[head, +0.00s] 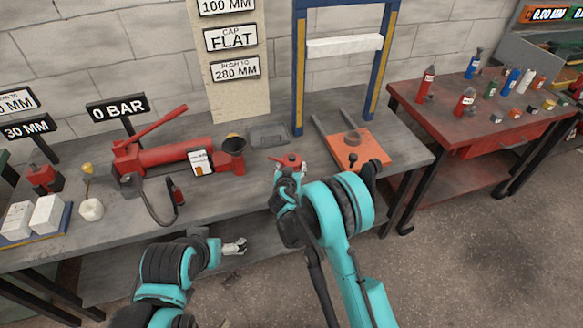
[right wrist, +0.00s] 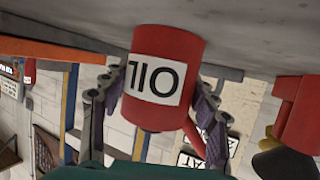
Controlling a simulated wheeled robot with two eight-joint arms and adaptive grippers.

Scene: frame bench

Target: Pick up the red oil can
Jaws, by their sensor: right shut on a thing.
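The red oil can (right wrist: 165,50) has a white label reading OIL and fills the middle of the right wrist view, where it appears upside down. My right gripper (right wrist: 155,105) has a finger on each side of the can and is shut on it. The gripper hides the can's lower part there. I cannot tell whether its base touches the bench. My left gripper (head: 235,246) is empty, low in front of the bench; its opening is too small to judge.
A red hydraulic pump (head: 170,155) lies on the grey bench (head: 235,200) to the left. A blue and yellow press frame (head: 300,80) and an orange block (head: 358,148) stand right of the can. A red side table (head: 420,105) holds several bottles and cans.

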